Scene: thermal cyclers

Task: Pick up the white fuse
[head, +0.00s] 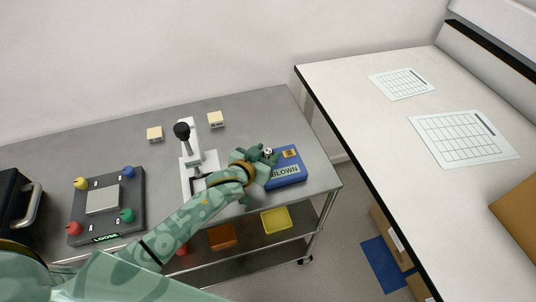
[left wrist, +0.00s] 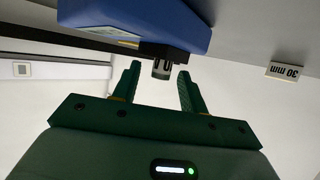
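The fuse is a small pale cylinder with dark bands. In the left wrist view the fuse (left wrist: 162,68) shows between the tips of my left gripper (left wrist: 159,78), beside the edge of a blue box (left wrist: 175,20). The fingers are apart, with a gap on each side of the fuse. In the head view my left gripper (head: 265,160) is at the left side of the blue box (head: 287,180) marked BLOWN. A small white and dark end, likely the fuse (head: 268,152), shows there, and the gripper hides part of it. My right gripper is not in view.
A white lever press (head: 190,160) with a black knob stands left of the gripper. A dark board (head: 105,203) with coloured knobs, marked LOOSE, lies farther left. Two beige blocks (head: 154,134) sit behind. Yellow (head: 276,220) and orange (head: 222,236) bins are on the lower shelf.

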